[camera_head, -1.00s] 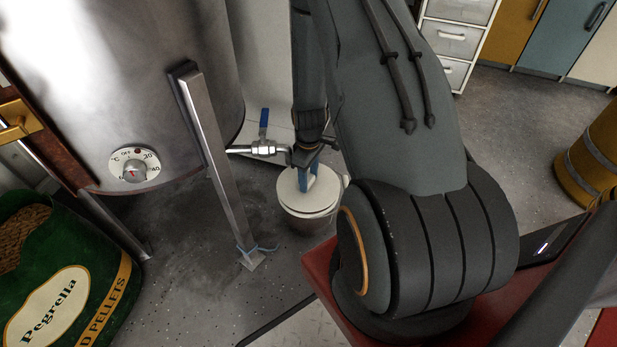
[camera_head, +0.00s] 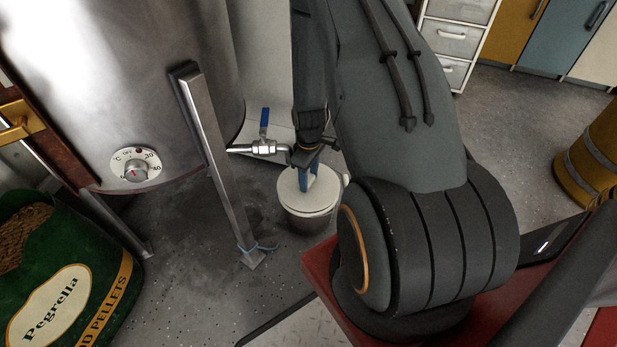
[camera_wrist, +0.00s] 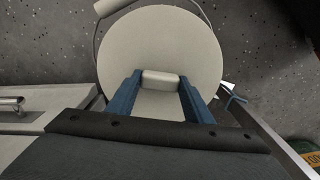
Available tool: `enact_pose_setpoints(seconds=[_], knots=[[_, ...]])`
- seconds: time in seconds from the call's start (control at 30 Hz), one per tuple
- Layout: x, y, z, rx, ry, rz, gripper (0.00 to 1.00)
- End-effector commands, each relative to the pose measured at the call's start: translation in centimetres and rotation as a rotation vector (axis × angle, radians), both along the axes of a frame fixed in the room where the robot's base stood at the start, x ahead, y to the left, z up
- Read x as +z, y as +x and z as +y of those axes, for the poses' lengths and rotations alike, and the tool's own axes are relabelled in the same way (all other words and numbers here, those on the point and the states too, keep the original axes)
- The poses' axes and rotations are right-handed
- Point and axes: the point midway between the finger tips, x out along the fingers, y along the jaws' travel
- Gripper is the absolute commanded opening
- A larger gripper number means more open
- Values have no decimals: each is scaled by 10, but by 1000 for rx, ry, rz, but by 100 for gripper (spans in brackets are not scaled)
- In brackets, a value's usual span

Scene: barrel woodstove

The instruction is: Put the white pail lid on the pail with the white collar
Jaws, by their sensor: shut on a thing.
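The white pail lid (camera_head: 310,187) is round and pale and lies over the mouth of the pail (camera_head: 309,222), below the tap. In the wrist view the lid (camera_wrist: 160,50) fills the middle, with a block-shaped knob (camera_wrist: 161,77) on it. My gripper (camera_head: 306,178) has blue fingers and points down at the lid. In the wrist view my gripper (camera_wrist: 160,80) is shut on the knob. The lid covers most of the pail's top, so the collar is mostly hidden. I cannot tell whether the lid is fully seated.
A metal tank leg (camera_head: 215,165) stands left of the pail. A tap with a blue lever (camera_head: 264,122) juts out just above it. A green pellet bag (camera_head: 70,270) is at lower left. Open floor (camera_head: 200,285) lies in front.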

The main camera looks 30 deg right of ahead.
Motion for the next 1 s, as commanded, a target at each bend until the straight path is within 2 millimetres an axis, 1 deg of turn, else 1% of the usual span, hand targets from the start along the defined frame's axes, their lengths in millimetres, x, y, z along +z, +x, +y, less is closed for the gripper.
enact_pose_setpoints(seconds=[0.27, 0.6, 1.0], knots=[[-1, 0, 0, 0, 0, 0, 24], [-6, 0, 0, 0, 0, 0, 24], [-6, 0, 0, 0, 0, 0, 24]])
